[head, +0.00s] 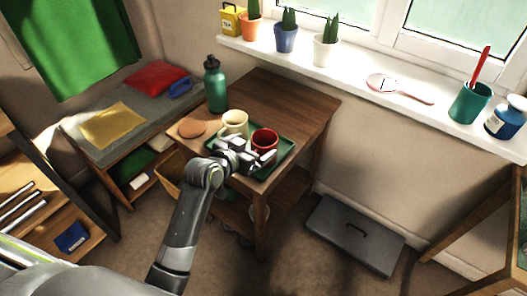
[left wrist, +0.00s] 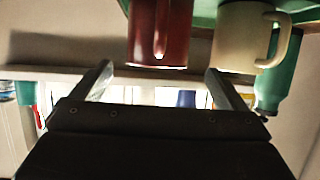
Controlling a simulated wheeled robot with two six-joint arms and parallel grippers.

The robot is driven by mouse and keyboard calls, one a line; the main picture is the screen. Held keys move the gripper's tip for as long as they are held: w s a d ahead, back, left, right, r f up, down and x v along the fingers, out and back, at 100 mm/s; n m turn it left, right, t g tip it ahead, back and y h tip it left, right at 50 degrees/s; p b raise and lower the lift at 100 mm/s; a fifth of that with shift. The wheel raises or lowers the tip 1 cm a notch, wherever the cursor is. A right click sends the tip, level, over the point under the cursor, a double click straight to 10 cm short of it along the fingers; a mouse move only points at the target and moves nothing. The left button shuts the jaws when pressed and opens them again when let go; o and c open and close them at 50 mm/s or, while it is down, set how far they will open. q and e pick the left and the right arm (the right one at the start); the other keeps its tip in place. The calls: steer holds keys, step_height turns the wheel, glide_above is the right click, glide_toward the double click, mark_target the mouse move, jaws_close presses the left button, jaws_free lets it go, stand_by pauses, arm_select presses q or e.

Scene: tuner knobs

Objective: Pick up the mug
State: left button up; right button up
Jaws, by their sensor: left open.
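A red mug (head: 265,138) and a cream mug (head: 235,121) stand side by side on a green tray (head: 286,154) on the wooden table. My left gripper (head: 248,156) is open and empty, just in front of the red mug, and hides its lower part in the head view. In the left wrist view the picture is upside down. The red mug (left wrist: 160,32) shows there between the open fingers (left wrist: 160,69), with its handle towards the camera. The cream mug (left wrist: 240,36) is beside it, with its handle at right. My right gripper is not in view.
A green bottle (head: 215,88) stands at the table's back left corner, and a round brown item (head: 192,128) lies left of the mugs. The table's back right (head: 290,99) is clear. A grey case (head: 354,234) lies on the floor.

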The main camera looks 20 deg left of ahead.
mark_target(271, 134)
arm_select(q)
steer(key=shift+d+r+x, duration=0.1)
steer(key=shift+r+x, duration=0.05)
steer(key=shift+x, duration=1.25)
steer(key=shift+d+r+x, duration=0.1)
steer(key=shift+x, duration=1.25)
steer(key=c, duration=1.6)
steer(key=shift+r, duration=0.1)
steer(key=shift+c, duration=0.4)
steer(key=shift+w+r, duration=0.1)
